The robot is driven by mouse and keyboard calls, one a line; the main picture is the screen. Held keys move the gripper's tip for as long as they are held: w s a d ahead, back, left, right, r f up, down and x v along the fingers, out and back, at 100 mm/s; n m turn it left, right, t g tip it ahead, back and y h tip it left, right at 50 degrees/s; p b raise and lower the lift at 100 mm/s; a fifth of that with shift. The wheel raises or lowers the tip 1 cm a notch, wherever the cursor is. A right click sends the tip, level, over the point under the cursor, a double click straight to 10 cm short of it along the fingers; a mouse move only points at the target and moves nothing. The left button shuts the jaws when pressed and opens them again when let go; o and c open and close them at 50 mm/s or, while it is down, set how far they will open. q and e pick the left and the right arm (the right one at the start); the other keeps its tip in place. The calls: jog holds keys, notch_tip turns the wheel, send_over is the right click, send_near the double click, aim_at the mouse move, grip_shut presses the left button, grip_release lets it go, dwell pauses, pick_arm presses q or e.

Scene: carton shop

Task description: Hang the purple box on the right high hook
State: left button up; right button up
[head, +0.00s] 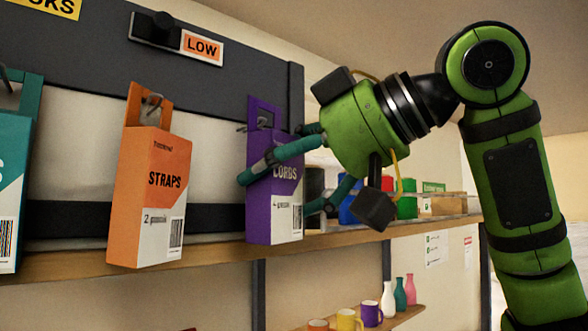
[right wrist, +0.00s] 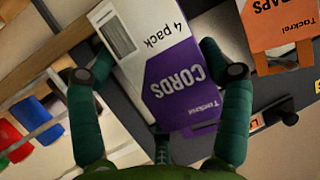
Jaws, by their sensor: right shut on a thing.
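The purple box (head: 262,215) is labelled CORDS and has a hang tab with a hole on top. It is upright in front of the rack in the head view, and its face shows in the right wrist view (right wrist: 170,80). My right gripper (head: 276,193) is shut on it, one finger on each side; the fingers also show in the right wrist view (right wrist: 160,75). A metal hook (head: 240,128) shows at the purple tab. I cannot tell whether the tab's hole is around it. My left gripper is not in view.
An orange STRAPS box (head: 150,195) hangs on a hook left of the purple box. A teal box (head: 10,190) is at the left edge. A LOW sign (head: 201,47) is above. A wooden shelf (head: 70,263) runs below; mugs and bottles (head: 388,298) stand lower.

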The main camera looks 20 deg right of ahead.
jog(key=shift+w+a, duration=0.2)
jog(key=shift+w, duration=0.3)
jog(key=shift+w+a, duration=0.15)
jog(key=shift+w, duration=0.35)
jog(key=shift+w+a+f, duration=0.15)
jog(key=shift+w+f, duration=0.15)
jog(key=shift+f, duration=0.2)
jog(key=o, duration=1.2)
jog(key=shift+w, duration=0.1)
jog(key=shift+c, duration=0.2)
jog(key=v, duration=1.1)
jog(key=shift+r, duration=0.3)
